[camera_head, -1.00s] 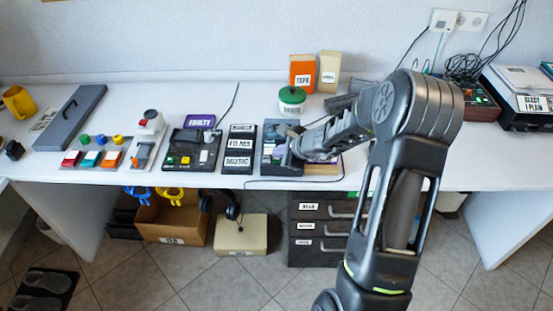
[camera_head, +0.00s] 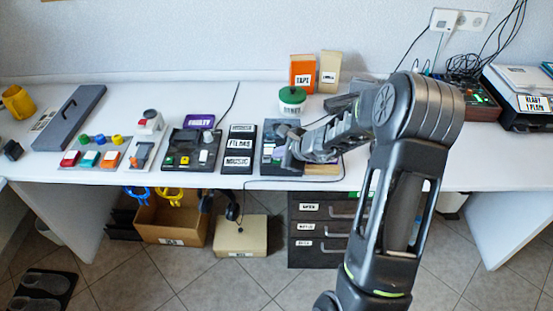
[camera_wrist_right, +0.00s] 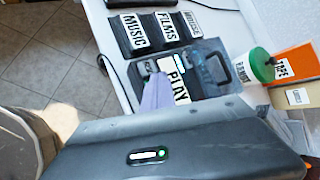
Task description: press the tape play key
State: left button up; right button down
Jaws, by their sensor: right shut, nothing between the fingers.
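A dark tape player (camera_head: 270,135) stands on the desk in the head view, right of the black label blocks. My right gripper (camera_head: 288,157) is shut and empty at the front part of the player. It hides part of the keys, and I cannot tell whether it touches one. My left gripper is not in view.
Black label blocks (camera_head: 239,148) stand just left of the player, and a green-lidded jar (camera_head: 292,100) stands behind it. An orange TAPE box (camera_head: 302,74) is farther back. A button panel (camera_head: 97,152) is at the left. A dark drawer unit (camera_head: 328,230) is below the desk.

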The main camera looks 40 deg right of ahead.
aim_at(279, 161)
jog(key=shift+r, duration=0.1)
dwell(0.3)
jog(key=shift+r+p, duration=0.65)
jog(key=shift+r, duration=0.05)
notch_tip(279, 161, up, 5)
jog(key=p, duration=0.4)
dwell(0.9)
